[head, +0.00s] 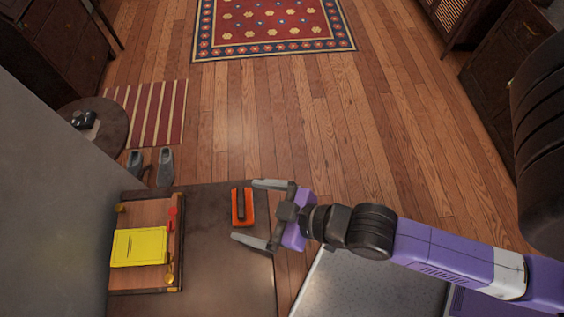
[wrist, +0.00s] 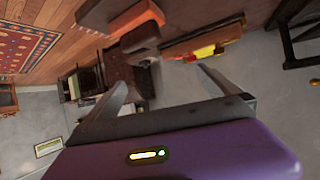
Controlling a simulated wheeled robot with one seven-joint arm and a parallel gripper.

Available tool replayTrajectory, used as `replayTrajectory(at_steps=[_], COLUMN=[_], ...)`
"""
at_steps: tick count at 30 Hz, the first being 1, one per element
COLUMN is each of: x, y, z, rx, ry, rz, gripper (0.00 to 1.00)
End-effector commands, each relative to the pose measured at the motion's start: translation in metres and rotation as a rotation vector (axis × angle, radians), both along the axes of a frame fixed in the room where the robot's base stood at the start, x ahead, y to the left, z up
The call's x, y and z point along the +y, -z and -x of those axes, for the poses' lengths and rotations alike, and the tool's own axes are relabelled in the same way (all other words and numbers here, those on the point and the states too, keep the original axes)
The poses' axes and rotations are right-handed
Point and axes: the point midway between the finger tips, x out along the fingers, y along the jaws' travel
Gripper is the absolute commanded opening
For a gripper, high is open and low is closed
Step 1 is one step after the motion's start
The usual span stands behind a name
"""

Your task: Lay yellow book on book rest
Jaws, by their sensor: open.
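The yellow book (head: 139,247) lies flat on a brown wooden board (head: 140,281), which looks like the book rest, at the left of the dark table. In the wrist view the board (wrist: 185,49) is seen edge-on, with a bit of yellow (wrist: 205,53) at it that may be the book. My gripper (head: 247,210) is open and empty, well to the right of the book, its fingers pointing left. In the wrist view the spread fingers of my gripper (wrist: 162,80) hold nothing between them.
Small red (head: 172,212) and gold (head: 170,270) items are at the board's right edge. The table's front right (head: 230,285) is bare. A grey wall (head: 50,190) stands at left.

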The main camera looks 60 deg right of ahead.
Motion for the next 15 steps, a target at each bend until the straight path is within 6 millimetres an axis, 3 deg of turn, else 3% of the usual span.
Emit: replayTrajectory(at_steps=[1, 6, 9, 15], x=[-0.010, -0.030, -0.037, -0.041], y=[-0.006, -0.041, -0.062, -0.088], z=[0.020, 0.068, 0.089, 0.109], rx=[-0.016, -0.111, -0.156, -0.212], ry=[0.032, 0.112, 0.142, 0.169], rz=[-0.004, -0.017, -0.023, -0.030], gripper=[1.00, 1.00, 1.00, 1.00])
